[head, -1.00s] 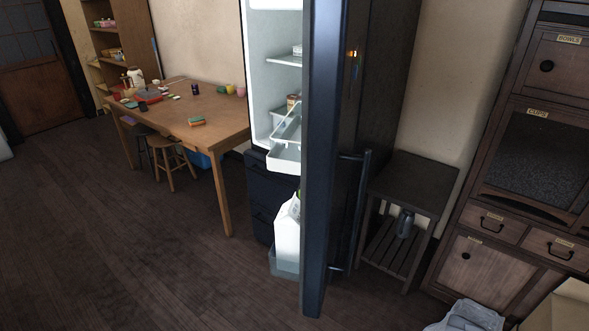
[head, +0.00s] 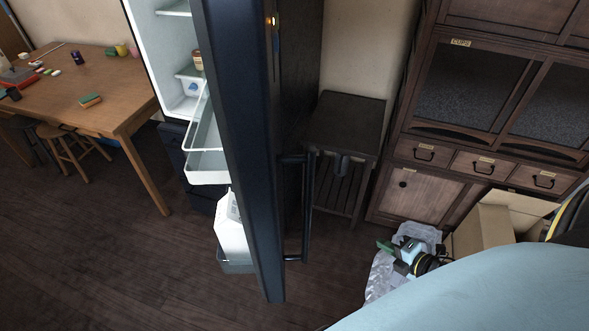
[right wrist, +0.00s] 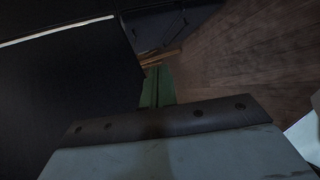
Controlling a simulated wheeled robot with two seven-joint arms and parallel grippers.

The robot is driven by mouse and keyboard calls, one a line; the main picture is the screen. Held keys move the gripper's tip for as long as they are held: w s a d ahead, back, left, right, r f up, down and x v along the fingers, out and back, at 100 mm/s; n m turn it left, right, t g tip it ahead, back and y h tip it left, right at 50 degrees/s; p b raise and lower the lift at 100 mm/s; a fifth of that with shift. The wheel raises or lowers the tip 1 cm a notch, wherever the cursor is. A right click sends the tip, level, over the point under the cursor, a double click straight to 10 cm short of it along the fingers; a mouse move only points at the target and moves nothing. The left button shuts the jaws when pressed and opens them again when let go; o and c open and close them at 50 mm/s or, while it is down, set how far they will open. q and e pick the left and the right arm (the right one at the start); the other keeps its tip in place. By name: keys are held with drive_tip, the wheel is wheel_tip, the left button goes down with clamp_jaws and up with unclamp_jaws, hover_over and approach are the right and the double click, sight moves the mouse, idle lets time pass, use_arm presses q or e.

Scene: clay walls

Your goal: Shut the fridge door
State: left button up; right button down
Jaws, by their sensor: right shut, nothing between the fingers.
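The fridge door (head: 238,160) stands wide open and shows nearly edge-on in the head view, its outer face and long dark handle (head: 307,200) to the right. The lit white interior (head: 165,62) shows to its left. Door bins (head: 207,165) are on its inner side; the lower one holds a white carton (head: 231,240). My right gripper (head: 385,246) is right of the handle, apart from it in the picture, with green fingers shut and empty. In the right wrist view the fingers (right wrist: 156,86) are together beside a large dark surface. My left gripper is not in view.
A dark side table (head: 345,125) stands behind the handle. A wooden table (head: 75,95) with stools (head: 65,135) is at the left. Floor left of the door is clear.

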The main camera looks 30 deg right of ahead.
drive_tip(key=w+r+n+t+y, duration=0.2)
drive_tip(key=w+r+n+y, duration=0.15)
drive_tip(key=r+n, duration=0.55)
drive_tip(key=a+r+n+g+y+p, duration=0.1)
drive_tip(key=a+r+n+g+y, duration=0.1)
drive_tip(key=a+r+n+y, duration=0.35)
drive_tip(key=s+a+r+n+g+y+p, duration=0.1)
drive_tip(key=a+r+n+g+y, duration=0.1)
drive_tip(key=r+n, duration=0.65)
drive_tip(key=a+r+n+g+y+p, duration=0.1)
drive_tip(key=a+r+n+g+y, duration=0.25)
drive_tip(key=r, duration=0.65)
use_arm(q)
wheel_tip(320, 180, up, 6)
drive_tip(key=p, duration=0.2)
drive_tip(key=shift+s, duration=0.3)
use_arm(e)
drive_tip(key=w+a+n+t, duration=0.1)
drive_tip(key=w+a, duration=0.5)
drive_tip(key=a, duration=0.6)
drive_tip(key=shift+w+a+f, duration=0.15)
drive_tip(key=shift+a+f, duration=0.1)
drive_tip(key=shift+a+n+t, duration=0.1)
drive_tip(key=shift+n+t, duration=0.15)
